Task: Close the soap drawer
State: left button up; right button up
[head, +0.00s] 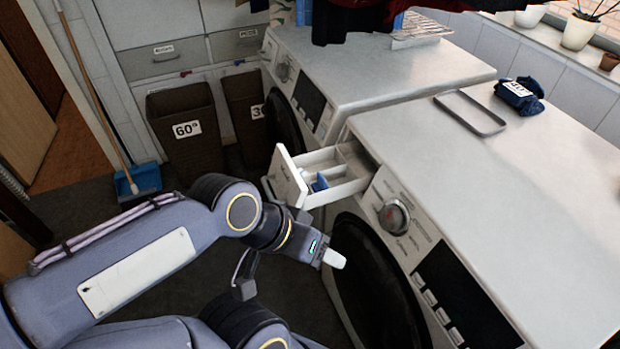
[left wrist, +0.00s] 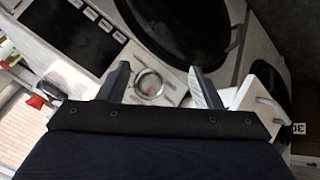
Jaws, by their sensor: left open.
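The soap drawer (head: 347,190) is pulled out of the near washing machine's (head: 500,165) upper left front corner. It is white with open compartments, and a small blue piece shows inside. In the left wrist view, a white part that looks like the drawer front (left wrist: 262,92) is at the right, beside one finger. My left gripper (head: 333,257) is open and empty, below the drawer in the picture and in front of the dark round door. In the left wrist view, the control knob (left wrist: 149,84) shows between its fingers (left wrist: 162,86). My right gripper is not in view.
A second washing machine (head: 380,75) stands behind. Two dark baskets (head: 187,140) and a blue dustpan (head: 140,183) with a broom are at the left. A grey tray (head: 470,112) and a dark blue cloth (head: 522,97) lie on the near machine's top.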

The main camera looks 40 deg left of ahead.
aim_at(347, 168)
jog(key=u, duration=1.6)
jog(key=k+j+z, duration=0.1)
